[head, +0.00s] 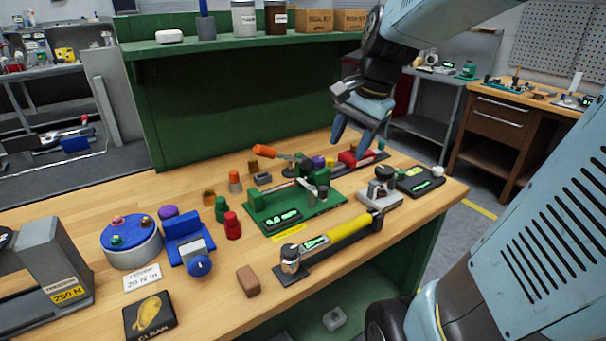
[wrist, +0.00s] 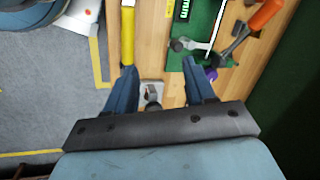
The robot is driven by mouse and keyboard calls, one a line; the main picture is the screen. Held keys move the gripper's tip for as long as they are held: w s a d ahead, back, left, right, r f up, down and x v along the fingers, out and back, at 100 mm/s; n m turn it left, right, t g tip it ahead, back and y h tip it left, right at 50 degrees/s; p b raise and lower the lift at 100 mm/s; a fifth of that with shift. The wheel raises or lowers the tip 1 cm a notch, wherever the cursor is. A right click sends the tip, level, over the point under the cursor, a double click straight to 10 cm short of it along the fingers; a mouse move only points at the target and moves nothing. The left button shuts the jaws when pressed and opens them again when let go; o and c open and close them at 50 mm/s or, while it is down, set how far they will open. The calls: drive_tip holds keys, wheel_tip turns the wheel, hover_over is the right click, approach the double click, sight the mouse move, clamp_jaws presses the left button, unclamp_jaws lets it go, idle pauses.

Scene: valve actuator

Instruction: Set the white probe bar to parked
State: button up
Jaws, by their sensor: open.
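A green gauge board (head: 275,218) with a lit green readout lies mid-bench, and part of it shows at the upper right of the wrist view (wrist: 187,32). A thin whitish bar (wrist: 217,28), which looks like the probe bar, runs across it in the wrist view. In the head view a pale lever (head: 307,185) stands by the green bracket; I cannot tell if it is the same bar. My gripper (head: 354,142) is open and empty, above the bench behind the board's right end. In the wrist view its fingers (wrist: 159,68) are apart, with the bar beyond the right finger.
An orange-handled tool (head: 265,151) lies behind the board. A yellow-handled tool (head: 345,233) lies in front, and a grey fixture (head: 379,192) stands to the right. A red part (head: 352,158) is close to the gripper. The green back panel (head: 235,105) rises behind the bench.

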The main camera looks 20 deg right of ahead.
sight(325, 186)
drive_tip(key=w+d+f+m+g+y, duration=0.2)
drive_tip(key=w+d+f+m, duration=0.25)
drive_tip(key=w+m, duration=0.45)
drive_tip(key=x, duration=0.9)
drive_tip(key=a+x, duration=0.1)
drive_tip(key=x, duration=0.4)
drive_tip(key=shift+s+r, duration=0.1)
drive_tip(key=shift+r, duration=0.05)
drive_tip(key=shift+c, duration=0.3)
